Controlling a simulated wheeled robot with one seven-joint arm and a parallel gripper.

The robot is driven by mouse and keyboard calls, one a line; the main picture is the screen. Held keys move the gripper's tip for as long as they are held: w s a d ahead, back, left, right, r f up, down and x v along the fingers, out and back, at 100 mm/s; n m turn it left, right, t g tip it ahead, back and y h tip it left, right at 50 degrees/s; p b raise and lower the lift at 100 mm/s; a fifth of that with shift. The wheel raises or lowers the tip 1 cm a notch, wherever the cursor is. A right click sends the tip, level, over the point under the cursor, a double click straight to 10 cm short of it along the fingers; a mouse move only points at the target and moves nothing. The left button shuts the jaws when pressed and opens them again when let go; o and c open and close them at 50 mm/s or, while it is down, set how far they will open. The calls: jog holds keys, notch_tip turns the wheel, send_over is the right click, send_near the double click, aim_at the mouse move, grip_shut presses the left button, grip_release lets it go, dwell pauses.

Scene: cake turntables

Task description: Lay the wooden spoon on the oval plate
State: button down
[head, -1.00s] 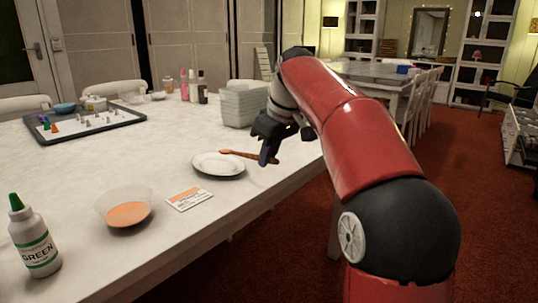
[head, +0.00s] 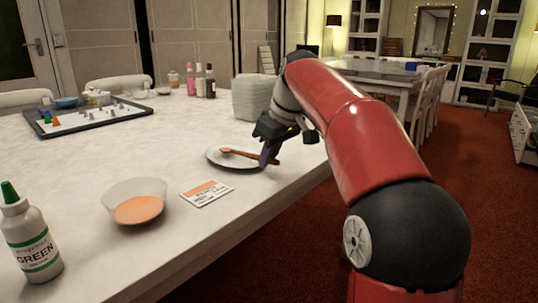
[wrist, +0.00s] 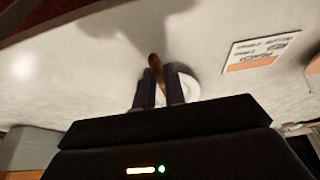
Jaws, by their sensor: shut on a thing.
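The wooden spoon (head: 240,154) is brown, its bowl end over the white oval plate (head: 214,161) and its handle reaching right past the rim. My gripper (head: 266,160) is shut on the handle near the plate's right edge. In the wrist view the spoon's handle (wrist: 155,66) sticks out between the two fingers (wrist: 158,92), and part of the plate (wrist: 188,86) shows beyond them. I cannot tell whether the spoon touches the plate.
A printed card (head: 207,193) and a bowl of orange stuff (head: 138,208) lie nearer on the white table. A green-capped bottle (head: 30,240) stands front left. Stacked pale containers (head: 252,98) stand behind the plate. A dark-rimmed tray (head: 95,118) is far left.

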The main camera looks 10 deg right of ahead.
jog(key=shift+f, duration=0.3)
jog(key=c, duration=1.4)
grip_release()
jog(key=p+v, duration=0.2)
jog(key=v, duration=0.5)
jog(key=shift+s+d+r, duration=0.1)
jog(key=shift+s+r, duration=0.05)
jog(key=shift+r, duration=0.2)
